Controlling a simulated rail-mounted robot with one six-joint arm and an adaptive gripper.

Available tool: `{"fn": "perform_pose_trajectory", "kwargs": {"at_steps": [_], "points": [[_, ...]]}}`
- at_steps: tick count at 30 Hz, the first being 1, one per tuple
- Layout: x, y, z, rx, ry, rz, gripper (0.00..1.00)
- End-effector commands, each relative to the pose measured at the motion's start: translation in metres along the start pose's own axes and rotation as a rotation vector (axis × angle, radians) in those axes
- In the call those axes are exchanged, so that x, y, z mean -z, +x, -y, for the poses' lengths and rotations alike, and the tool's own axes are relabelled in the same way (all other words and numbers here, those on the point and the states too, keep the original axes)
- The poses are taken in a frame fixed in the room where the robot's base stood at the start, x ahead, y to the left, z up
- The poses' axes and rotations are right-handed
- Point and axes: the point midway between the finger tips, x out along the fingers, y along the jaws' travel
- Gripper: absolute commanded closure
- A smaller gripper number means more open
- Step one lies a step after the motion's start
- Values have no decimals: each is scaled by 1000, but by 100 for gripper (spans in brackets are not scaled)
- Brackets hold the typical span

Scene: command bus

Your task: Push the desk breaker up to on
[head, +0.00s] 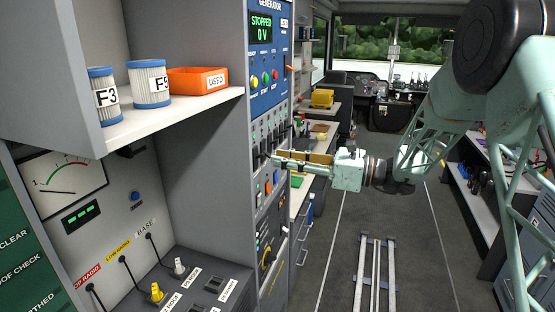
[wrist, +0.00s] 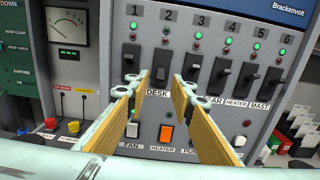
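The desk breaker (wrist: 161,64) is the black switch under number 2 on the grey breaker panel in the wrist view, with the DESK label below it. Its lever looks to be down. My gripper (wrist: 157,84) is open and empty, with its two wood-coloured fingers apart on either side of the DESK label, tips just below the breaker. I cannot tell whether the tips touch the panel. In the head view my gripper (head: 274,160) reaches left to the breaker column, and its fingertips partly hide the switches there.
Other breakers stand close by, including breaker 1 (wrist: 131,58) to the left and breaker 4 (wrist: 220,74) to the right. An orange rocker switch (wrist: 167,133) is below. A shelf (head: 190,106) holds filters and an orange bin (head: 198,80). The aisle floor (head: 335,235) is open.

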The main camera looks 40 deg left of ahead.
Motion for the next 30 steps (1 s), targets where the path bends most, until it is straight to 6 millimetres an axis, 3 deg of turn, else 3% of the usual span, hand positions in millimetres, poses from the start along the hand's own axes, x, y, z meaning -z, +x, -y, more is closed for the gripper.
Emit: {"fn": "perform_pose_trajectory", "kwargs": {"at_steps": [7,18,26,30], "points": [[0,16,0,-1,0,0,78],[0,18,0,0,0,0,78],[0,18,0,0,0,0,100],[0,18,0,0,0,0,100]]}}
